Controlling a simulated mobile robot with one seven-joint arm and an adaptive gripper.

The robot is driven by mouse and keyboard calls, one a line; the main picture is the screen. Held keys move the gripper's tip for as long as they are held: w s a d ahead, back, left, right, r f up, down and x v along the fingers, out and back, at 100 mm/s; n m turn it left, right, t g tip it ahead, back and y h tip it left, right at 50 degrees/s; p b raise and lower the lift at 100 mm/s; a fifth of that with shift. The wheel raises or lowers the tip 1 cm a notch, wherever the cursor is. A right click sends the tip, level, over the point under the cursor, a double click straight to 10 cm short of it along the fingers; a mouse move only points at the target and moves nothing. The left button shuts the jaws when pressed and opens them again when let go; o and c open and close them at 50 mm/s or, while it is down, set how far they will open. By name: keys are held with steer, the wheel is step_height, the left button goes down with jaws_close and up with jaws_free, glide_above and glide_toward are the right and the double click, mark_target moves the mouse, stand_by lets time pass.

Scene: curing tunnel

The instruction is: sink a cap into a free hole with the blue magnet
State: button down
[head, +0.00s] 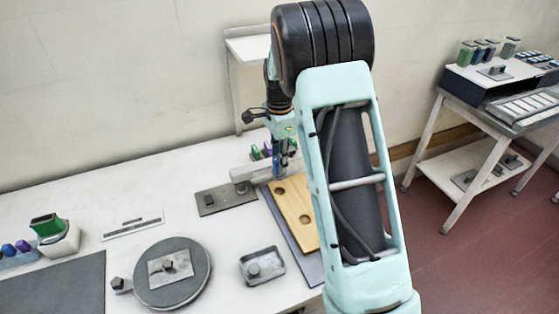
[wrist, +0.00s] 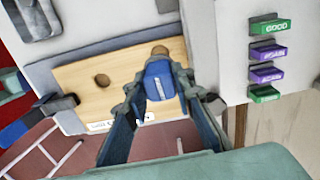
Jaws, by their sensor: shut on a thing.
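My gripper (wrist: 158,84) is shut on the blue magnet (wrist: 160,80), a blue block with a pale stripe, over the wooden board. In the head view my gripper (head: 281,160) is small and partly hidden by my arm, with blue showing at its tip. The pale wooden board (head: 289,213) lies on a grey mat and also shows in the wrist view (wrist: 125,72). One dark hole (wrist: 101,81) is in its left part. Another round hole (wrist: 160,51) is just beyond the magnet, partly covered. I cannot tell whether a cap is under the magnet.
A shallow metal tray (head: 262,279) with a small round piece stands left of the board. A grey turntable (head: 150,290) and a grey plate (head: 212,205) are on the white table. Green and purple stamps (wrist: 268,50) line the right in the wrist view.

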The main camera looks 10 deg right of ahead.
mark_target(281, 178)
steer(key=shift+f+b, duration=1.65)
steer(key=shift+f, duration=1.2)
steer(key=shift+f+b, duration=0.4)
steer(key=shift+f, duration=0.5)
stand_by(0.8)
steer(key=shift+d, duration=0.25)
steer(key=shift+r, duration=0.1)
stand_by(0.4)
steer(key=shift+r+p, duration=2.45)
steer(key=shift+r, duration=1)
